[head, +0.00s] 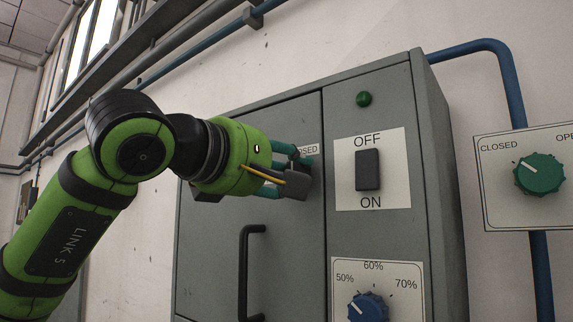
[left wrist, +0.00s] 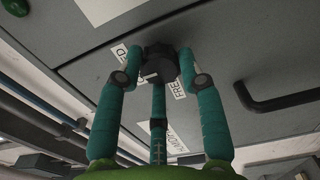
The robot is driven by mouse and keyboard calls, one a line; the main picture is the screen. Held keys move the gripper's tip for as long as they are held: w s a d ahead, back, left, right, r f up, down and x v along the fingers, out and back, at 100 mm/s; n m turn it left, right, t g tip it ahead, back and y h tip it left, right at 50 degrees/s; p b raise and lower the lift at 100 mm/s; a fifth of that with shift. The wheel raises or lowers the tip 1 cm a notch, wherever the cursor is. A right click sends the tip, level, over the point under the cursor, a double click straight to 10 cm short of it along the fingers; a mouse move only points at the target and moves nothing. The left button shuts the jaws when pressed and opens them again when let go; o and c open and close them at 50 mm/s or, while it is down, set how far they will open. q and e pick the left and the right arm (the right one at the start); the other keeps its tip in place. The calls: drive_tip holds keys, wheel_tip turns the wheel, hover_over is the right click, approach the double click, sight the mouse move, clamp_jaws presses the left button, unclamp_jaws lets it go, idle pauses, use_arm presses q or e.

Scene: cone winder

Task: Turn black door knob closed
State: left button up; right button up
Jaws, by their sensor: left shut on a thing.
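The black door knob (left wrist: 160,62) is on the grey cabinet door, with white labels around it in the left wrist view. One label partly reads "FREE"; a label ending in "OSED" (head: 307,149) shows beside the gripper in the head view. My left gripper (left wrist: 160,66) has its teal fingers shut around the knob. In the head view the left gripper (head: 296,172) is against the door's upper right part and hides most of the knob. My right gripper is in neither view.
A black door handle (head: 243,270) stands out below the gripper. To the right are a black OFF/ON switch (head: 367,170), a green lamp (head: 364,98), a blue dial (head: 368,307) and a green knob (head: 539,174) on a separate panel. Pipes run along the wall.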

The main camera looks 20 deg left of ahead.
use_arm(q)
drive_tip(key=shift+w+a+m, duration=0.1)
drive_tip(key=shift+a+m, duration=0.05)
drive_tip(key=shift+m, duration=0.45)
drive_tip(key=o, duration=1.2)
drive_tip(key=shift+c, duration=0.2)
drive_tip(key=v, duration=1.1)
drive_tip(key=shift+a, duration=0.2)
